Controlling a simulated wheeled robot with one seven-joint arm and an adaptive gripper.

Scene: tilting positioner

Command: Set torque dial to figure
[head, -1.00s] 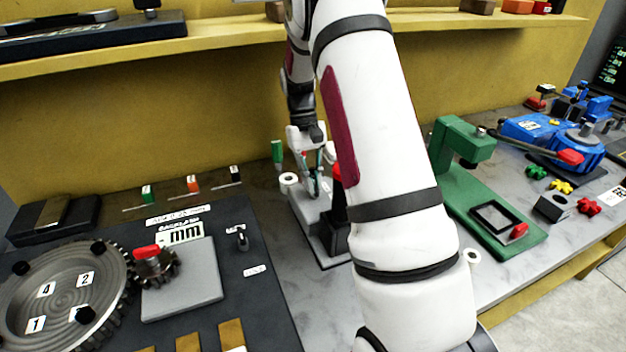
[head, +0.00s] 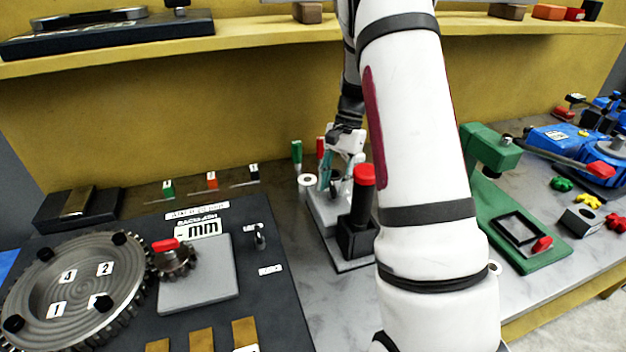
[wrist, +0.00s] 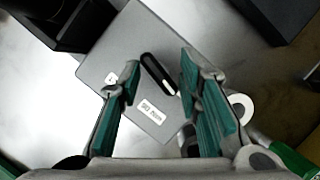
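The torque dial is a black elongated knob (wrist: 158,73) with a white pointer line, on a grey box (wrist: 140,40) in the wrist view. The pointer's white end faces lower right. A white label (wrist: 152,112) sits on the box near the knob; its small print is hard to read. My gripper (wrist: 158,82) is open, its green-padded fingers on either side of the knob with visible gaps. In the head view my gripper (head: 338,178) is over the grey box (head: 322,208); the knob is hidden there.
A black post with a red top (head: 364,175) stands just right of the box. A white roll (head: 306,180) and a green-handled tool (head: 297,150) are behind it. The geared positioner (head: 75,280) is at left, a green press (head: 500,190) at right.

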